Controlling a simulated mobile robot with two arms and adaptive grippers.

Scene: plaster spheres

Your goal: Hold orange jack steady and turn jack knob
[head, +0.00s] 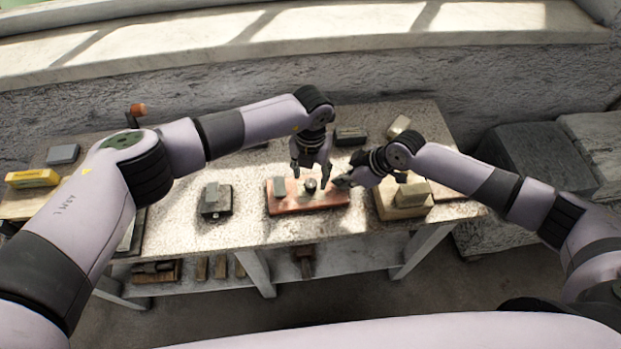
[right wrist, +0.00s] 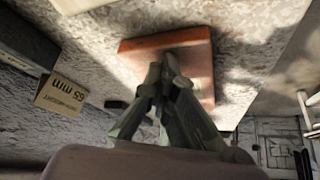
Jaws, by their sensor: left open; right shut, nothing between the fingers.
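The orange jack (head: 300,205) is a low reddish-orange base on the speckled table. A grey block sits at its left end, and a dark round knob (head: 311,186) shows near its middle. My left gripper (head: 311,175) points down above the jack, open, with its fingers spread over the knob area; contact cannot be told. My right gripper (head: 339,183) is shut and empty at the jack's right end, close to the knob. In the right wrist view the shut fingers (right wrist: 165,68) overlap the orange base (right wrist: 195,48) and hide part of it.
A tan block (head: 405,203) stands just right of the jack, under my right forearm. A dark block (head: 216,200) lies to the left. Small blocks sit behind at the table's back. A box marked 65 mm (right wrist: 62,95) shows in the right wrist view.

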